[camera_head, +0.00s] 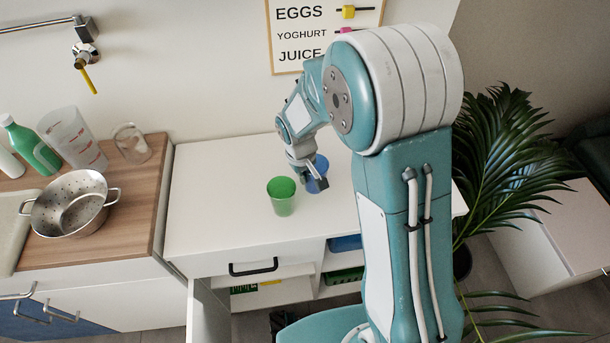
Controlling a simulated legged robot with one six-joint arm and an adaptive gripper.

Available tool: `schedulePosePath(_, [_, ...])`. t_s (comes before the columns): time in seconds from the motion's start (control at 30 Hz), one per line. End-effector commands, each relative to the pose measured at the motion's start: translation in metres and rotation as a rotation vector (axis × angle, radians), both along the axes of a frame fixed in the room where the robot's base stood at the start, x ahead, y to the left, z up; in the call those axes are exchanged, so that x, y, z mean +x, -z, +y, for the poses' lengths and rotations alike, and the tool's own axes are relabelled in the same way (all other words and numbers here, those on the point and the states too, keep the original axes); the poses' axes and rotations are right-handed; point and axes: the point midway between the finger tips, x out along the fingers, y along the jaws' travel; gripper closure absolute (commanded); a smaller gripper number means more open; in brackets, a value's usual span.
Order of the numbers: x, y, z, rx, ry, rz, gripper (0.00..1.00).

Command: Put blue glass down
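A blue glass (318,174) is at the end of my arm, over or on the white counter (220,205). My gripper (314,182) is at the glass, with a finger across its front. I cannot tell whether the fingers grip the glass or whether its base touches the counter. A green glass (282,196) stands upright on the counter just left of the blue glass. My arm hides the part of the counter to the right.
A colander (70,204), a clear jug (131,143), a measuring jug (72,138) and a green bottle (30,145) stand on the wooden worktop at left. A plant (505,160) stands at right. The white counter left of the green glass is clear.

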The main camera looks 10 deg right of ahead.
Motion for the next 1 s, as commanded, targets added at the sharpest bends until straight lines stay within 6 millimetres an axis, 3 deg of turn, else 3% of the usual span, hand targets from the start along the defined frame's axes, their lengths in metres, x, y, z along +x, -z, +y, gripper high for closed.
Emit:
schedulePosePath(0.27, [0.000, 0.001, 0.000, 0.000, 0.000, -0.002, 1.00])
schedulePosePath(0.3, [0.000, 0.002, 0.000, 0.001, 0.000, -0.002, 0.93])
schedulePosePath(0.4, [0.000, 0.002, 0.000, 0.000, 0.000, -0.002, 0.57])
schedulePosePath(0.77, [0.000, 0.000, 0.000, 0.001, 0.000, -0.002, 0.57])
schedulePosePath(0.87, [0.000, -0.008, 0.001, 0.001, 0.001, -0.004, 0.57])
schedulePosePath(1.0, [0.000, -0.033, 0.003, 0.002, 0.000, -0.007, 0.57])
